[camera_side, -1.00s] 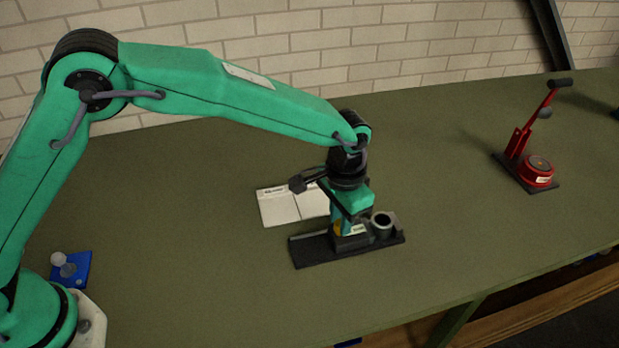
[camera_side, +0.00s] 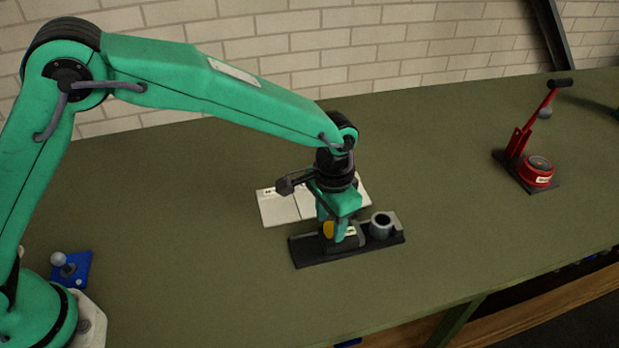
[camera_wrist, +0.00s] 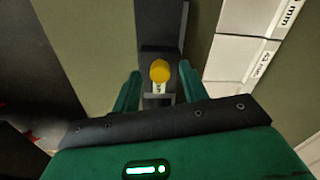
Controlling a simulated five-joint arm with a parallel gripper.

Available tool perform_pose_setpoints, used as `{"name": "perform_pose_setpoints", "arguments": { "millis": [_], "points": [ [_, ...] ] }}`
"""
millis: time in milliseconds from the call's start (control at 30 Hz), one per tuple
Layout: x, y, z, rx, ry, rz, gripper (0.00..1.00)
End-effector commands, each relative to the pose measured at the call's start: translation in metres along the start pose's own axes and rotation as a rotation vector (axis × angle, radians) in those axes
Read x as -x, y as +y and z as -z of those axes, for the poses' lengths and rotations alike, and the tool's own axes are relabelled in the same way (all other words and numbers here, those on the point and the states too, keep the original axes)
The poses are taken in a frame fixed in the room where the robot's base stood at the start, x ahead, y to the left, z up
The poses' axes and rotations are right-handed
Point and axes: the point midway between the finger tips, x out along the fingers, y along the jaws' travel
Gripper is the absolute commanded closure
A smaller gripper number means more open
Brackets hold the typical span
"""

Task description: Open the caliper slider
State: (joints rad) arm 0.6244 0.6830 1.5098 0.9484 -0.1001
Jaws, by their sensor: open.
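The caliper (camera_side: 304,250) is a dark bar lying on the green table, with a grey ring (camera_side: 381,225) held near its right end. Its slider (camera_side: 346,237) is a dark block with a yellow knob (camera_side: 328,230) and a small white label. In the wrist view the yellow knob (camera_wrist: 160,70) lies between and just beyond my fingertips. My gripper (camera_side: 338,232) points down over the slider, and in the wrist view its green fingers (camera_wrist: 158,88) stand apart, one on each side of the slider. I cannot tell whether they touch it.
White tiles with millimetre labels (camera_side: 281,207) lie behind the caliper. A red lever device (camera_side: 537,172) stands at the far right. A blue joystick base (camera_side: 78,268) sits by my base. The table right of the caliper is clear.

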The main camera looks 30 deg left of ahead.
Motion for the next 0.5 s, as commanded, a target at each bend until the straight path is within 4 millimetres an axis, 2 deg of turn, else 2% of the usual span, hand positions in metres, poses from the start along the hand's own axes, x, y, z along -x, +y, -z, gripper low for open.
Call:
{"name": "perform_pose_setpoints", "arguments": {
  "millis": [267,500],
  "points": [
    [0.008,0.0,0.001,0.0,0.002,0.0,0.56],
    [0.035,0.0,0.001,0.0,0.003,0.0,0.56]
  ]
}}
